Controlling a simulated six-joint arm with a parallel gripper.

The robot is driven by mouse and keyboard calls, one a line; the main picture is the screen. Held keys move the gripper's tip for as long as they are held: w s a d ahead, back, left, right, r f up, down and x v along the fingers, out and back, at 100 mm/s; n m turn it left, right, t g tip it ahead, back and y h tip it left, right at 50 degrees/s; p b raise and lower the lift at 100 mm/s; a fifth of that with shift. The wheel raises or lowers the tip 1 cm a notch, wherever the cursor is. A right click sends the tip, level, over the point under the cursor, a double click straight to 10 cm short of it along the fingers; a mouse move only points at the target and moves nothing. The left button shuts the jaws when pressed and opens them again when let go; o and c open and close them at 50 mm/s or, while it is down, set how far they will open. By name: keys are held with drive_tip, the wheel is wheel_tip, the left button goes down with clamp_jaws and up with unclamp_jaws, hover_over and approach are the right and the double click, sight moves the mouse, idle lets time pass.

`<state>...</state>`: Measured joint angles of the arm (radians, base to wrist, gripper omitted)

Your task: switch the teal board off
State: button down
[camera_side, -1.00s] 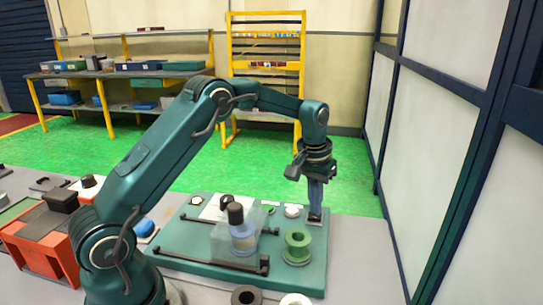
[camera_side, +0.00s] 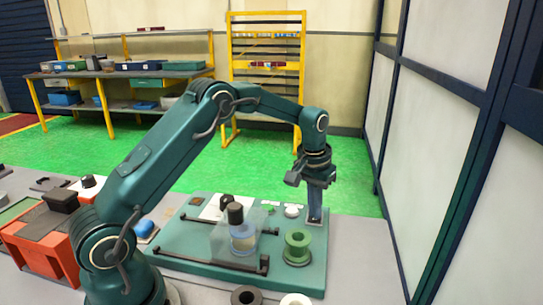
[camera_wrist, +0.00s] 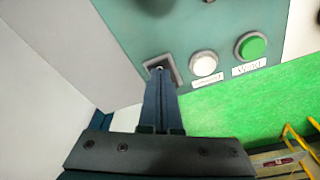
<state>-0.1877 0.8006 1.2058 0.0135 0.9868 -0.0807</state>
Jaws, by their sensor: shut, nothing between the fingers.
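The teal board (camera_side: 310,277) lies on the grey table, and its surface fills the top of the wrist view (camera_wrist: 125,35). A square grey switch plate (camera_wrist: 150,72) sits at the board's back right corner. My gripper (camera_side: 315,220) points down at that corner with its fingers together and empty. In the wrist view the fingertips (camera_wrist: 160,76) overlap the switch plate and hide much of it. I cannot tell whether they touch it or which way the switch stands. A white round button (camera_wrist: 203,64) and a green round button (camera_wrist: 252,46) are beside it, each with a label.
A green spool (camera_side: 297,247) stands at the board's front right. A clear-walled unit with a dark-capped cylinder (camera_side: 235,213) stands mid-board, with black bars (camera_side: 210,260) near it. Loose rings (camera_side: 245,295) lie in front. A framed wall (camera_side: 440,150) rises on the right.

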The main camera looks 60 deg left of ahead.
wheel_tip(320, 180, up, 7)
idle(0.8)
drive_tip(key=s+d+r+m+t, duration=0.1)
drive_tip(key=s+d+r+t, duration=0.3)
drive_tip(key=s+r, duration=0.65)
drive_tip(key=s+d+f+m, duration=0.1)
drive_tip(key=s+d+f, duration=0.1)
drive_tip(key=s, duration=0.4)
drive_tip(key=s+d+f+m, duration=0.1)
drive_tip(key=s+f, duration=0.3)
drive_tip(key=s, duration=0.3)
drive_tip(key=shift+s+d+f, duration=0.2)
drive_tip(key=shift+s+d, duration=0.1)
drive_tip(key=shift+d, duration=0.05)
